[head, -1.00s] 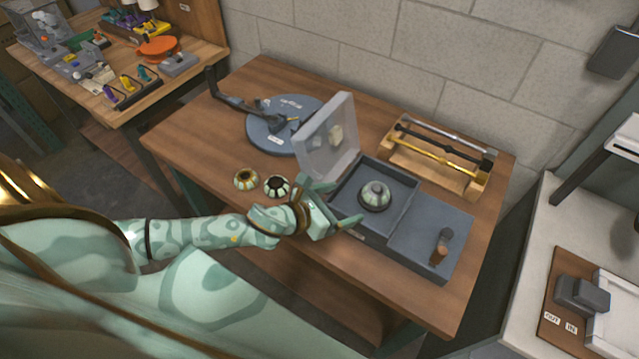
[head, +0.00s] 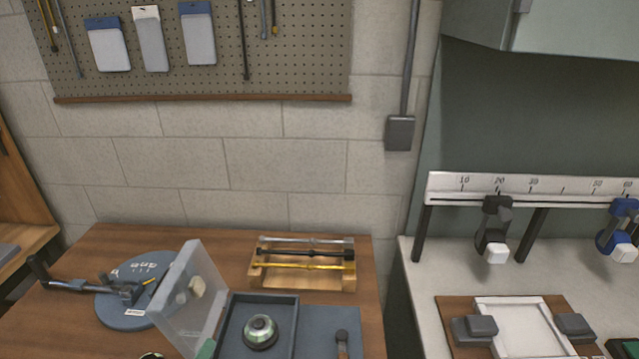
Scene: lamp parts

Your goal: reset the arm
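A black jointed arm (head: 75,287) stands on a round blue-grey base (head: 130,318) at the left of the wooden table. A dark open box (head: 232,325) holds a domed green-and-silver part (head: 260,332). Its clear lid (head: 190,300) stands tilted up on the box's left side. Only a small pale green patch, perhaps my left gripper, shows at the bottom edge by the lid; its fingers are hidden. My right gripper is out of view.
A wooden rack (head: 305,268) holds several rods at the table's back. A handled tool (head: 342,343) lies on the grey panel right of the box. A white counter (head: 425,300) with a numbered rail (head: 530,187) stands at right. A pegboard (head: 300,45) hangs above.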

